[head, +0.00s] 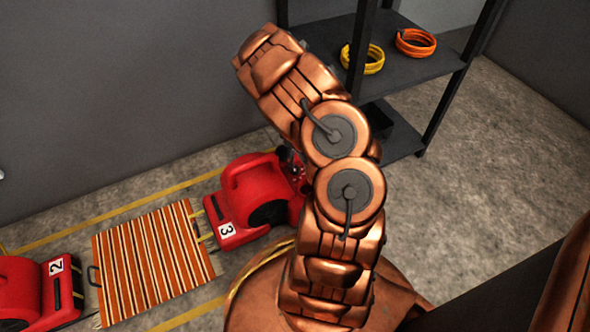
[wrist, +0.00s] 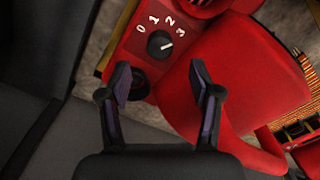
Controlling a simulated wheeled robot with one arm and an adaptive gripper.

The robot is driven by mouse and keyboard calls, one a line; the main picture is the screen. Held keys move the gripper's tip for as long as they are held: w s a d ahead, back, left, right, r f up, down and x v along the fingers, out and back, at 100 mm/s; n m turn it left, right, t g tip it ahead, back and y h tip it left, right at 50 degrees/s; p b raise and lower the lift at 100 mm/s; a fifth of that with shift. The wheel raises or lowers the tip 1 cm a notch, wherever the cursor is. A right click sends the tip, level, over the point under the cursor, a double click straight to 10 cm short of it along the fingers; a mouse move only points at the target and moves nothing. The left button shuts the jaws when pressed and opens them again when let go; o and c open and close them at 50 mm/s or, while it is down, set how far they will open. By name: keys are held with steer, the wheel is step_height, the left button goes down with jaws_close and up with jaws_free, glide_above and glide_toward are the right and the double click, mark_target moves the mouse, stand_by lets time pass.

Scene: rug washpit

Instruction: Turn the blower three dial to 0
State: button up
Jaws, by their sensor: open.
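The red blower three (head: 250,200) stands on the floor with a white "3" label, partly behind my arm in the head view. In the wrist view its red panel (wrist: 128,42) carries a round black dial (wrist: 160,43) with white numbers 0, 1, 2 and 3 around it. The dial's white mark points to the right, seemingly on the 3 side. My gripper (wrist: 160,74) is open and empty, its two fingers apart just below the dial in the picture. No finger appears to touch the dial. In the head view my arm mostly hides the gripper.
Blower two (head: 22,290) stands at the lower left. A striped orange rug (head: 150,262) lies between the blowers. A dark shelf (head: 425,72) with a yellow hose (head: 375,62) and an orange hose (head: 415,43) stands behind. The floor at right (head: 490,150) is clear.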

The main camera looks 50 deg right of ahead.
mark_target(295, 168)
step_height(295, 168, down, 7)
steer(key=b, duration=0.2)
steer(key=shift+r+b, duration=0.1)
steer(key=shift+b, duration=0.2)
steer(key=c, duration=1.1)
steer(key=shift+r, duration=0.1)
steer(key=shift+c, duration=0.2)
